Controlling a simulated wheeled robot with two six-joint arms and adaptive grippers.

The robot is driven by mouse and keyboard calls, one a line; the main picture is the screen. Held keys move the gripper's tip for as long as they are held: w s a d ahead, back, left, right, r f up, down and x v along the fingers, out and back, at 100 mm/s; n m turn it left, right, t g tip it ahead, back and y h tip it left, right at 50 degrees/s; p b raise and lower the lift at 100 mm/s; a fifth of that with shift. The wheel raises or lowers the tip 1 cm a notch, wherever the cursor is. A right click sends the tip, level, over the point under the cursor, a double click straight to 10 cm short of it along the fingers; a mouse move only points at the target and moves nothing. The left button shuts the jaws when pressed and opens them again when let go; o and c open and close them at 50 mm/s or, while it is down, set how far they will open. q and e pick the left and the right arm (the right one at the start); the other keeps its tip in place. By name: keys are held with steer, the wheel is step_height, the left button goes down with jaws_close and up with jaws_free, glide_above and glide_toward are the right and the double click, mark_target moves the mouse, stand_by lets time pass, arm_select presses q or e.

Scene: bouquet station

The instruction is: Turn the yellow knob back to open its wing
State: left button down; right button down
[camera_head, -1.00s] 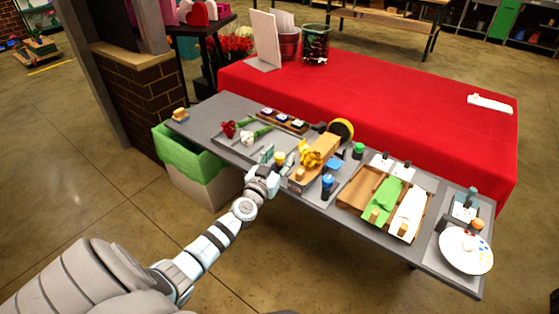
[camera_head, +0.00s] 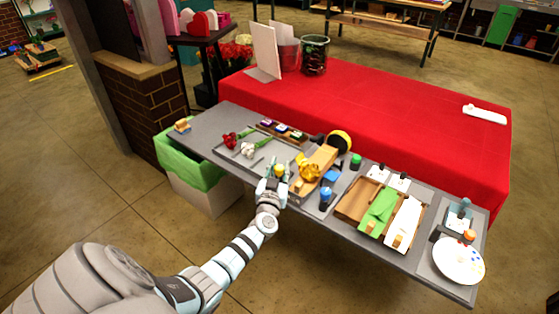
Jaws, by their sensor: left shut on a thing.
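The yellow knob (camera_head: 279,170) is a small round cap near the front edge of the grey table, left of the wooden block with the yellow bow. My left gripper (camera_head: 275,171) has its pale fingers on either side of the knob and is shut on it. The fingers hide the knob's lower part and its base. I cannot make out the knob's wing or how far it stands open. My right gripper is not in view.
A yellow bow (camera_head: 309,171) and a blue bottle (camera_head: 325,197) are close on the right. Red and white flowers (camera_head: 247,149) lie on a tray to the left. A green-lined bin (camera_head: 182,165) stands below the table.

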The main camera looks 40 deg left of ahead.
arm_select(q)
steer(key=shift+y, duration=0.3)
steer(key=c, duration=1.3)
jaws_free()
steer(key=v, duration=1.2)
steer(key=shift+r, duration=0.1)
steer(key=shift+n, duration=0.3)
